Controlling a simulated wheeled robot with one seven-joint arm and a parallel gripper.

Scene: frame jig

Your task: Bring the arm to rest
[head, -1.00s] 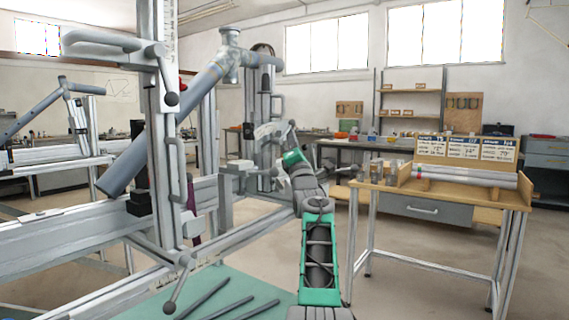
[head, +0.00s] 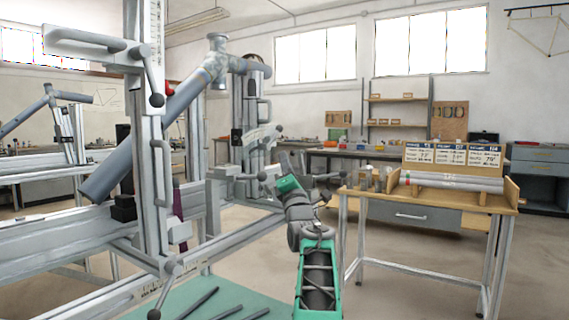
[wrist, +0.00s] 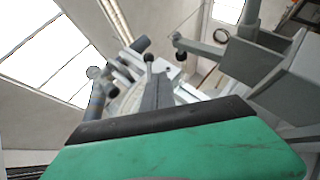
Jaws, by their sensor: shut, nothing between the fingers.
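My arm rises from the bottom middle of the head view, with green and dark grey links. My gripper (head: 286,166) is at its far end, small in the picture and partly lost against the grey jig behind it. In the wrist view its green and black housing fills the bottom, and the grey fingers (wrist: 157,94) point up together, shut and empty. The frame jig (head: 147,170) stands to the left of the arm and holds a sloping grey tube (head: 150,135). I cannot tell the exact gap between gripper and jig.
A wooden-topped table (head: 440,196) with grey tubes (head: 455,181) and label cards stands to the right. A green mat (head: 222,300) with several dark rods lies below left of the arm. Open floor lies between the arm and the table.

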